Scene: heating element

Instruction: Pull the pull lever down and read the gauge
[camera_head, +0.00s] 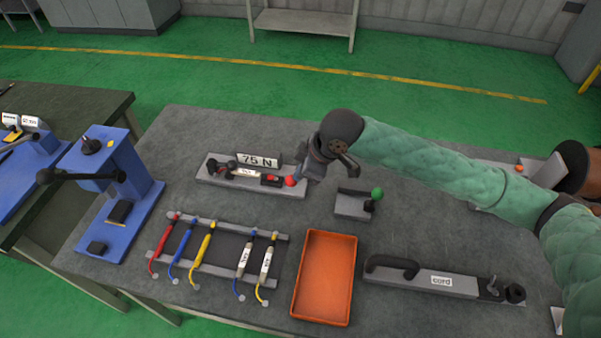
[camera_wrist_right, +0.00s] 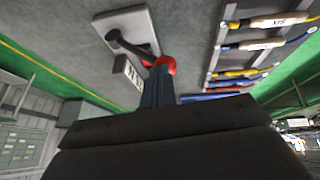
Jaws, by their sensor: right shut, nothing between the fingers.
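A grey fixture (camera_head: 207,174) on the table has a "75 N" sign (camera_head: 258,160) and a red ball knob (camera_head: 291,181) at its right end. My right gripper (camera_head: 303,172) is shut and empty, with its fingers at the knob. In the right wrist view, the fingers (camera_wrist_right: 158,88) end right at the red knob (camera_wrist_right: 166,65); whether they touch it is unclear. A dark lever (camera_wrist_right: 128,46) on a grey base shows beyond the knob, and the sign (camera_wrist_right: 131,74) is beside it. No gauge dial can be made out. My left gripper is not in view.
A green-knobbed lever (camera_head: 377,193) stands right of the red knob. An orange tray (camera_head: 326,275), a rack of coloured cables (camera_head: 214,247) and a "cord" fixture (camera_head: 440,281) are in front. A blue press (camera_head: 126,192) stands at left. Bare table lies behind the sign.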

